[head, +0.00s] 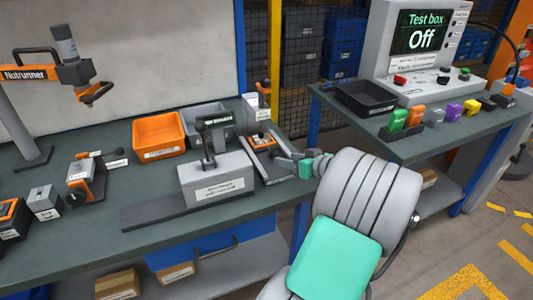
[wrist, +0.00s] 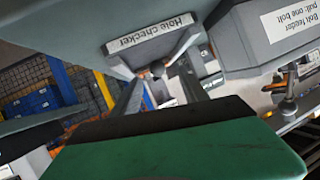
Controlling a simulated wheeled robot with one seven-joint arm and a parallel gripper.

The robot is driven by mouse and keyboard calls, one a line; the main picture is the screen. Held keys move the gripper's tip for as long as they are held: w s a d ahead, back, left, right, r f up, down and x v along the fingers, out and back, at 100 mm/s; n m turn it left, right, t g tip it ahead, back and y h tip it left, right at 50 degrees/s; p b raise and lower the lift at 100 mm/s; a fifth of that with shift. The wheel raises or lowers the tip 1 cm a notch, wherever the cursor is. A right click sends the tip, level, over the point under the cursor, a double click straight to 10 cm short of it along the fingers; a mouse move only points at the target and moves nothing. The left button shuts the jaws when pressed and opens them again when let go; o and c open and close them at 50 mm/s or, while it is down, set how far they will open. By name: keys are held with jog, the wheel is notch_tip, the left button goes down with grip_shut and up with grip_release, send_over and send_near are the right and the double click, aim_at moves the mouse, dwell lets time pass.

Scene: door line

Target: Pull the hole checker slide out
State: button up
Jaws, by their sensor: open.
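My gripper (head: 284,160) is open at the right side of the hole checker's base, low over the bench edge. In the wrist view my gripper (wrist: 160,85) points up toward the hole checker, with small dark and orange-brown parts between the fingers. The slide cannot be made out clearly, and I cannot tell whether a finger touches it.
The grey bolt feeder (head: 215,180), with a black lever, stands close left of my gripper; it also shows in the wrist view (wrist: 240,45). An orange bin (head: 158,131) stands behind it. A second bench (head: 420,130) with the test box (head: 425,45) is at right.

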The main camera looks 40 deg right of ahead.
aim_at(277, 155)
jog(key=shift+w+d, duration=0.15)
jog(key=shift+d, duration=0.15)
jog(key=x, duration=0.7)
jog(key=shift+r, duration=0.1)
jog(key=shift+c, duration=0.3)
grip_shut()
dwell(0.6)
